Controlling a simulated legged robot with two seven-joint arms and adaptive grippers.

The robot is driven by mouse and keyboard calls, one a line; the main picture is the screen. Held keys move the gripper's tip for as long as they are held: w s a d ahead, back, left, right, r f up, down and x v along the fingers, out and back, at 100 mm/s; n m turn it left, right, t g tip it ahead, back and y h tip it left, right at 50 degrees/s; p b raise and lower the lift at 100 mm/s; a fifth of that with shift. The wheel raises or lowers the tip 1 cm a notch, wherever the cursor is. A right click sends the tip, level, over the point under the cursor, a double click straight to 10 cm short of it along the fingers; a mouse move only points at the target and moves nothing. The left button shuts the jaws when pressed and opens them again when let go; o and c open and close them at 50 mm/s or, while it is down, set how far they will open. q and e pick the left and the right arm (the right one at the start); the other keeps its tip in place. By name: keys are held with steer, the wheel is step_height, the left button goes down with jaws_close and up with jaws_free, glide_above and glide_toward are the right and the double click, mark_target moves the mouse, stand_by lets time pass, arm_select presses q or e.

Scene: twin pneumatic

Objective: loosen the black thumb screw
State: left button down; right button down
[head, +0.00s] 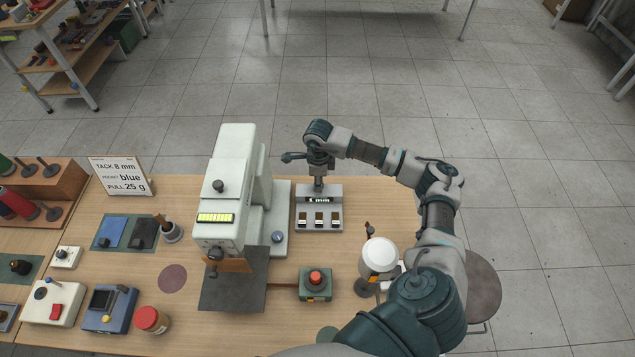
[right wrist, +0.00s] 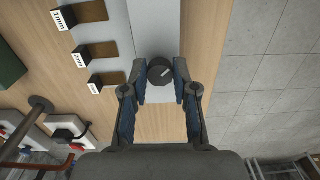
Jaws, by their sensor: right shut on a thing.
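The black thumb screw (right wrist: 160,71) is a round dark knob with a pale line on its face, seen in the right wrist view. It stands on a light grey block (right wrist: 139,42) with three labelled slots along one side. In the head view this block (head: 319,228) sits on the table and has a dark strip reading 1 mm. My right gripper (right wrist: 160,84) is shut on the screw, one finger pad on each side of it. In the head view the right gripper (head: 318,187) points down at the back of the block and hides the screw. My left gripper is not in view.
A tall pale machine (head: 231,165) stands left of the block. A green box with a red button (head: 315,282) and a white round-topped item (head: 379,256) stand in front of it. A lettered sign (head: 120,176) is at the back left. Floor lies behind the table edge.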

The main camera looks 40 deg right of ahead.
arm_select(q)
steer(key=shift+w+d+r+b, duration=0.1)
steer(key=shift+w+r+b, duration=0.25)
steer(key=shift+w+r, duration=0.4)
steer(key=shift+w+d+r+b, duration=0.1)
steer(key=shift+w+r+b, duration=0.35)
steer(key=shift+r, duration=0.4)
arm_select(e)
steer(key=shift+s+n, duration=0.1)
steer(key=shift+n, duration=2.5)
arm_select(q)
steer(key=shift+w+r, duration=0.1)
arm_select(e)
steer(key=c, duration=1.1)
jaws_free()
steer(key=shift+o, duration=1)
steer(key=shift+d+f, duration=0.1)
steer(key=shift+d, duration=0.05)
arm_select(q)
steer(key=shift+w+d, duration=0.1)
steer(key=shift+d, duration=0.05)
arm_select(e)
step_height(320, 180, up, 12)
steer(key=shift+f, duration=0.15)
